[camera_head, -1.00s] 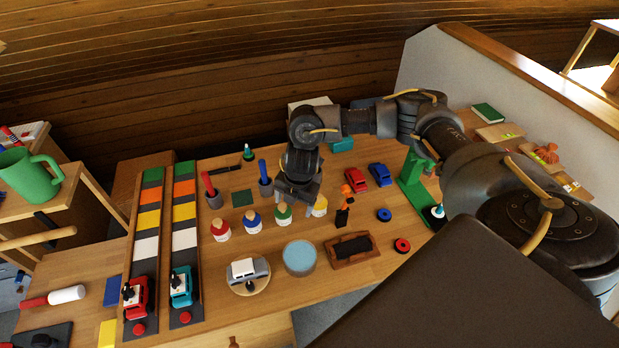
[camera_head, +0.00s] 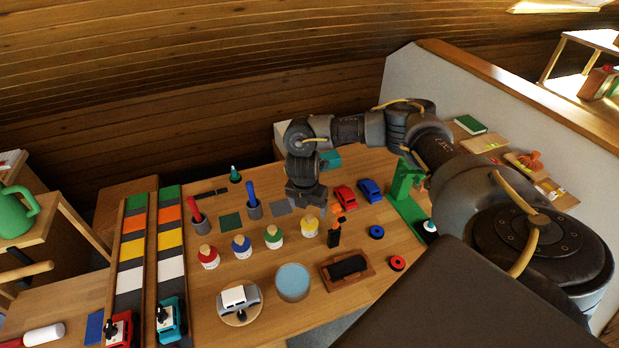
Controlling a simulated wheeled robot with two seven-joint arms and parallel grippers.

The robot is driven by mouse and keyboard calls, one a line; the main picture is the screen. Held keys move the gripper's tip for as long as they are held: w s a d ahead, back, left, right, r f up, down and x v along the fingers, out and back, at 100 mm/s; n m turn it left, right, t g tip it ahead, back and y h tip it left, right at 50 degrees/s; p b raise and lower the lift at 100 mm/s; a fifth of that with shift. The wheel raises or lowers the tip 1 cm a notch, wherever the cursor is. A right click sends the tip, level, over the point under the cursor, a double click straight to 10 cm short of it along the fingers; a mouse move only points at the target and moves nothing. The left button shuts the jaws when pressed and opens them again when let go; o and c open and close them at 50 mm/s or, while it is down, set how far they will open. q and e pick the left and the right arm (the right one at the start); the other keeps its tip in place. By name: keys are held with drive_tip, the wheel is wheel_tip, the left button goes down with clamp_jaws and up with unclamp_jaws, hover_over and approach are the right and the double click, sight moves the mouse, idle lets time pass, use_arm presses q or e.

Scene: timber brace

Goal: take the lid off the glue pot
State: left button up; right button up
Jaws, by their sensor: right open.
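Several small white pots with coloured bands and wooden tops stand in a row on the bench: red (camera_head: 208,257), blue (camera_head: 241,246), green (camera_head: 273,237) and yellow (camera_head: 309,227). I cannot tell from their looks which is the glue pot. My right gripper (camera_head: 306,206) is open, points down, and shows just behind and above the yellow pot. I see nothing held in it. Its fingertips are dark and small, and contact with the pot cannot be made out. The tops still sit on the pots. My left gripper is out of view.
In front of the pots are a round blue-topped container (camera_head: 292,282), a toy car on a disc (camera_head: 239,301) and a wooden tray with a black block (camera_head: 346,268). An orange-and-black item (camera_head: 335,232), toy cars (camera_head: 370,190) and a green stand (camera_head: 405,197) stand to the right.

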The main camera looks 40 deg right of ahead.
sight(310, 217)
drive_tip(key=shift+s+f, duration=0.1)
drive_tip(key=f+p, duration=0.1)
drive_tip(key=f, duration=0.4)
drive_tip(key=shift+d+p, duration=0.2)
drive_tip(key=shift+p, duration=0.1)
drive_tip(key=c, duration=1)
